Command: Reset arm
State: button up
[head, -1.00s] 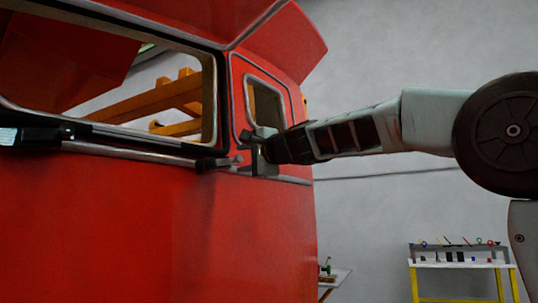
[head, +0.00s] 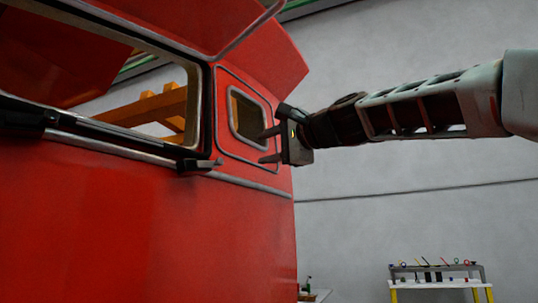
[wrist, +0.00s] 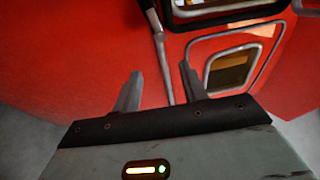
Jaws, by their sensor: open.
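My gripper (head: 270,145) is open and empty in the head view. Its two fingers point left at the small side window of the red train nosecone (head: 130,230), close to its surface. I cannot tell whether they touch it. In the wrist view my gripper (wrist: 160,88) shows two grey fingers spread apart with nothing between them. The red nosecone (wrist: 70,60) fills the background there, with the small window (wrist: 229,68) to the right of the fingers. My arm reaches in from the right in the head view.
A large window opening (head: 160,95) with a dark and silver lower trim lies at the left; orange beams (head: 150,108) show through it. A workbench (head: 440,283) with small tools stands at the lower right. A grey wall (head: 370,225) is behind, with free room right of the nosecone.

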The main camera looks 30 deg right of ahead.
dwell(0.6)
jog(key=w+a+f+n+g+y, duration=0.1)
jog(key=a+f+n+g, duration=0.15)
jog(key=a+f, duration=0.45)
jog(key=w+a+f+n+g+y, duration=0.1)
jog(key=w+a+f+n+g, duration=0.15)
jog(key=f, duration=0.75)
jog(key=s+a+f+n+g+h, duration=0.1)
jog(key=s+a+f+n+g, duration=0.3)
jog(key=f, duration=0.7)
jog(key=s+a+f+n+g, duration=0.2)
jog(key=s+a+f, duration=0.25)
jog(key=f, duration=0.55)
jog(key=s+d+f+n+g+h, duration=0.2)
jog(key=s+f+n+g+h, duration=0.65)
jog(key=s+f, duration=1.3)
notch_tip(320, 180, up, 14)
jog(key=w+n+t+y+p, duration=0.1)
jog(key=n+y+p, duration=0.1)
jog(key=p, duration=1.2)
jog(key=shift+w+a+f+t+y, duration=0.15)
jog(key=shift+t+y, duration=0.2)
jog(key=shift+y, duration=0.5)
